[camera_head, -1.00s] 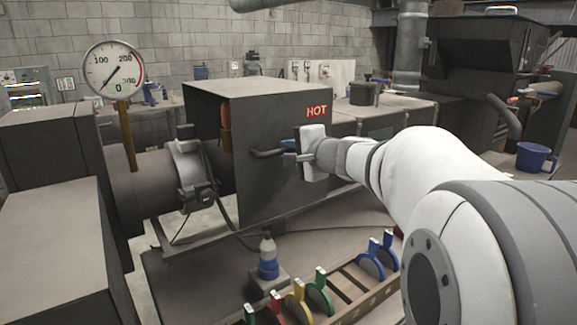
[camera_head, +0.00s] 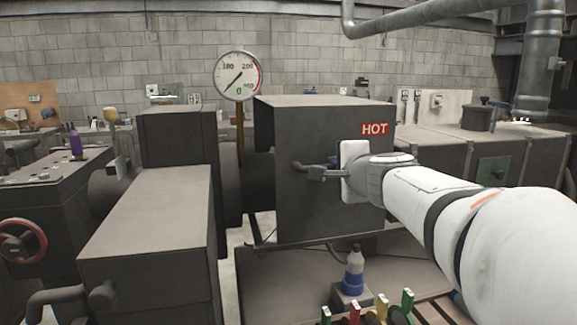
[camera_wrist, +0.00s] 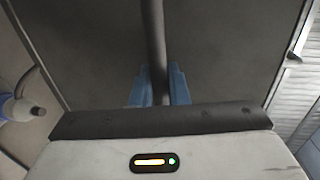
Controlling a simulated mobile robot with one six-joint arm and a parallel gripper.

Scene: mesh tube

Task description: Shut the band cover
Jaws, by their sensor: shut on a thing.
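The band cover (camera_head: 325,215) is a large dark grey box with a red HOT label, right of the gauge in the head view. Its bent bar handle (camera_head: 305,168) sticks out from the front face. My gripper (camera_head: 332,162) is at this handle, right of its free end. In the wrist view the handle (camera_wrist: 154,40) runs between the two blue fingers of my gripper (camera_wrist: 159,88), which are shut on it. Dark tube (camera_head: 258,190) shows in a narrow gap left of the cover. The clamp band is not visible now.
A round gauge (camera_head: 238,76) stands on a post behind the gap. Grey machine blocks (camera_head: 150,240) fill the left. A blue and white bottle (camera_head: 353,272) and coloured clips (camera_head: 382,308) stand below the cover. A red handwheel (camera_head: 22,241) is at far left.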

